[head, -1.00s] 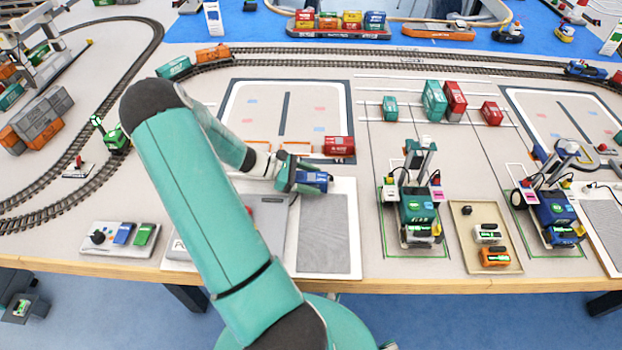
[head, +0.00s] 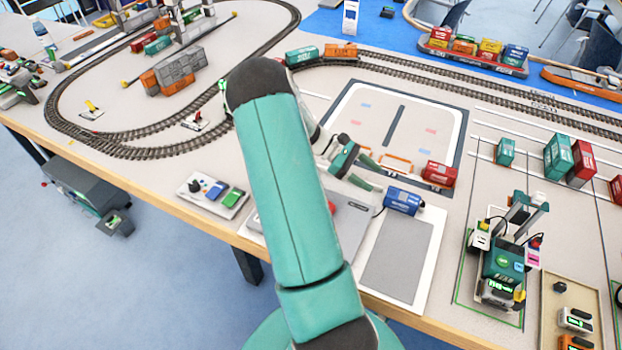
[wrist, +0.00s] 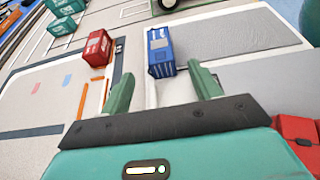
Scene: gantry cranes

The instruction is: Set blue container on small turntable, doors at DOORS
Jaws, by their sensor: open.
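The blue container (head: 403,201) lies at the upper edge of a white board (head: 437,245) with a grey pad (head: 393,263). In the wrist view the container (wrist: 160,50) is just ahead of my gripper (wrist: 162,84), in line with the gap between the two green fingers. My gripper (head: 376,177) is open and empty, to the left of the container and apart from it. I cannot pick out a small turntable or a DOORS label for sure. The door end of the container cannot be told.
A red container (head: 439,174) stands just beyond the blue one, near an orange frame (head: 396,163). A teal crane model (head: 508,252) stands to the right. A button panel (head: 213,195) lies at the front left. The grey pad is clear.

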